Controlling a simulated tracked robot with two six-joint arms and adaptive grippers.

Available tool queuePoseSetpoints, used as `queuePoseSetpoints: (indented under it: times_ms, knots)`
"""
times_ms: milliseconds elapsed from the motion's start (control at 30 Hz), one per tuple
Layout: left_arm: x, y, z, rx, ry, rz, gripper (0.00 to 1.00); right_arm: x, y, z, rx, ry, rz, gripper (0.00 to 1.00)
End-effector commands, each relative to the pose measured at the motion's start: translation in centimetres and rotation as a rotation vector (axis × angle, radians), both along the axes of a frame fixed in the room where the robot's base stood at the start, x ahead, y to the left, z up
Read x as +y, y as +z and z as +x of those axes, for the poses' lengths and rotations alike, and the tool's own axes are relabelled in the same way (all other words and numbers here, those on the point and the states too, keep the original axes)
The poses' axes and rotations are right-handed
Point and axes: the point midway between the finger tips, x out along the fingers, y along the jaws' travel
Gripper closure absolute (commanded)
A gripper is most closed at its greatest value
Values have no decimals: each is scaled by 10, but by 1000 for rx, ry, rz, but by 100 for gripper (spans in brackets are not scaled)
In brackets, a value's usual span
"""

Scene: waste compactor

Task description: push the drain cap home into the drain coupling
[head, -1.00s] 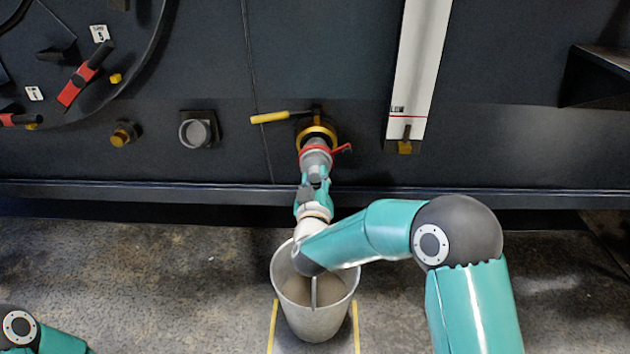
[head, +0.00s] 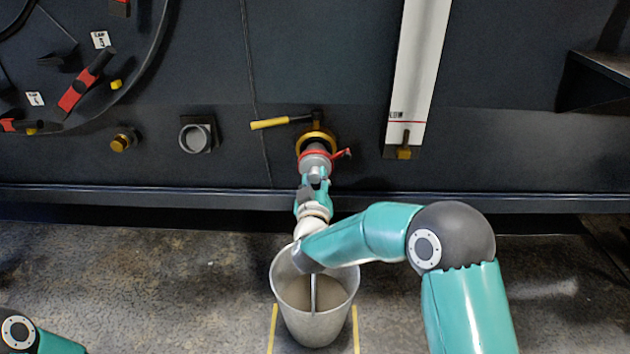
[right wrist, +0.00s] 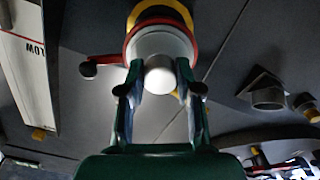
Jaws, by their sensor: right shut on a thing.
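The drain cap (head: 316,162) is a pale grey round piece. My right gripper (head: 315,178) is shut on it, and the cap's round end (right wrist: 160,75) shows between the two fingers in the right wrist view. The cap is lined up at the mouth of the drain coupling (head: 319,137), a yellow ring on the dark wall. A red ring with a dark-knobbed lever (right wrist: 90,68) sits between cap and yellow ring. How deep the cap sits is hidden. My left gripper is out of view.
A grey bucket (head: 312,318) stands on the floor below my right forearm. A yellow-handled lever (head: 270,123) is above left of the coupling. A white gauge strip (head: 415,70) is to the right, and a grey square-based port (head: 196,135) to the left.

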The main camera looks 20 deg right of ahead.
Motion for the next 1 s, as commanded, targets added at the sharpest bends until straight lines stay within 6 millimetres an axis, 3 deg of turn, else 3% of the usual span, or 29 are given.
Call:
queuePoseSetpoints:
  times_ms: [167, 200, 367, 567, 700, 1000]
  knots:
    - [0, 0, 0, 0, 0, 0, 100, -1, 3, 1, -6, 0, -1, 100]
    - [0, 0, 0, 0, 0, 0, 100, -1, 3, 1, -6, -1, -1, 64]
    - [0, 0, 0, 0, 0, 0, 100, -1, 2, 1, -5, -1, 0, 38]
    - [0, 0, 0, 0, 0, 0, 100, -1, 2, 1, -3, -1, 0, 37]
    - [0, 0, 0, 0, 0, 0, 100, 0, 0, 1, 0, 0, 0, 24]
    - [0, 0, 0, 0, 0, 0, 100, 0, 1, 0, -1, 0, 0, 24]
